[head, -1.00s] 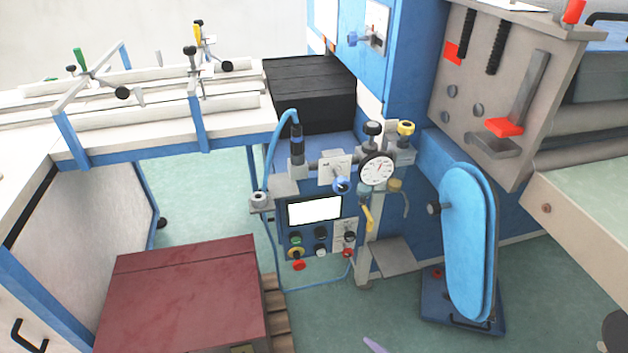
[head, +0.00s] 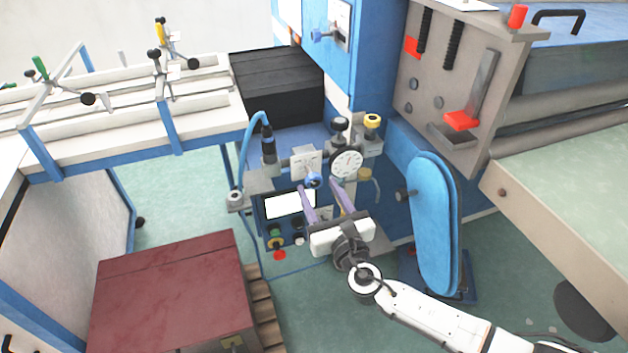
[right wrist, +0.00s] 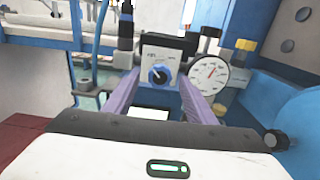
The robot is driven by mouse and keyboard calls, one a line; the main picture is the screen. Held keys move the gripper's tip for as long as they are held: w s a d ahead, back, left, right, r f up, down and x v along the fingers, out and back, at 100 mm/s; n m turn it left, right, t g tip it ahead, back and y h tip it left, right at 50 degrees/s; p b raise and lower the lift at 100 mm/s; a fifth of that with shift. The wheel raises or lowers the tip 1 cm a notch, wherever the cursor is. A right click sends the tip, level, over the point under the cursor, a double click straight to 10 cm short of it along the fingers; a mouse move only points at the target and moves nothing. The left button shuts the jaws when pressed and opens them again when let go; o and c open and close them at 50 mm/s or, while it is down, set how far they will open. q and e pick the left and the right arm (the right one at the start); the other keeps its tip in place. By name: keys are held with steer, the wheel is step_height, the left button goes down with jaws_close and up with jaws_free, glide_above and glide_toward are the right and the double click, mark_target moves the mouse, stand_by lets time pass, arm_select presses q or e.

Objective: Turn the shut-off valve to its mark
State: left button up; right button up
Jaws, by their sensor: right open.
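A blue knob (head: 313,180) sits on a white marked plate (head: 305,160) left of the round gauge. In the right wrist view the knob (right wrist: 158,75) has a white pointer line, and lettering on its plate is too small to read. I cannot tell for certain which of these is the shut-off valve. My right gripper (head: 317,187) is open and empty, its purple fingers pointing towards the blue knob from the front. In the right wrist view the knob appears between the fingers. My left gripper is not in view.
The gauge (head: 346,164) and a yellow-topped knob (head: 373,121) stand right of the plate. A control panel with a white screen (head: 290,204) is below. A blue padded arm (head: 434,220) stands to the right, and a dark red box (head: 170,295) at lower left.

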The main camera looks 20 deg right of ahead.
mark_target(315, 184)
steer(key=shift+w+a, duration=0.1)
steer(key=shift+w, duration=2)
steer(key=c, duration=1)
steer(key=shift+c, duration=0.2)
